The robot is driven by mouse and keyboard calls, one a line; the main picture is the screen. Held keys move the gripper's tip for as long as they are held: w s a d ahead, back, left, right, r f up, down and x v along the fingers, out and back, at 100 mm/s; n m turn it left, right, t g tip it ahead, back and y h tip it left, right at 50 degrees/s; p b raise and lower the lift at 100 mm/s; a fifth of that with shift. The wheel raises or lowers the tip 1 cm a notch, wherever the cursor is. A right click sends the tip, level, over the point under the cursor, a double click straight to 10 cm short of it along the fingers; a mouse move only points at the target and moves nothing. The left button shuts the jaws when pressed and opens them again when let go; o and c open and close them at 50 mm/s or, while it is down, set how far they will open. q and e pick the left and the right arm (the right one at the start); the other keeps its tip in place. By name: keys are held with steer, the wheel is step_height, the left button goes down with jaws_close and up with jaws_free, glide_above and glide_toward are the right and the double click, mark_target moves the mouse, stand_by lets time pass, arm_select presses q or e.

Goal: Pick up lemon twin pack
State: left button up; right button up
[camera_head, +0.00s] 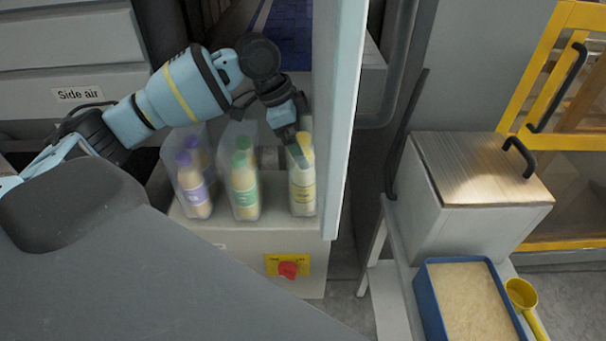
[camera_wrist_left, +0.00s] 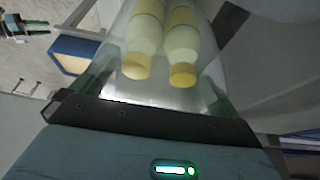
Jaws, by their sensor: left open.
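The lemon twin pack (camera_head: 303,190) stands upright on a pale ledge, at the right end of a row of three packs. In the left wrist view the lemon twin pack (camera_wrist_left: 181,45) shows as two yellow-capped bottles in clear wrap. My left gripper (camera_head: 299,148) is open at the top of the pack. In the wrist view its fingers lie on either side of the wrap, and I cannot tell whether they touch it. The gripper hides part of the caps in the head view. My right gripper is not in view.
A green-capped pack (camera_head: 244,185) and a purple-capped pack (camera_head: 195,185) stand to the left. A pale upright panel (camera_head: 346,110) is close on the right. A red knob (camera_head: 288,270) is on the front below. A blue tray (camera_head: 431,300) and lidded box (camera_head: 455,215) stand further right.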

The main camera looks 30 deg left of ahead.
arm_select(q)
steer(key=c, duration=1.6)
steer(key=shift+c, duration=0.8)
steer(key=shift+r, duration=0.1)
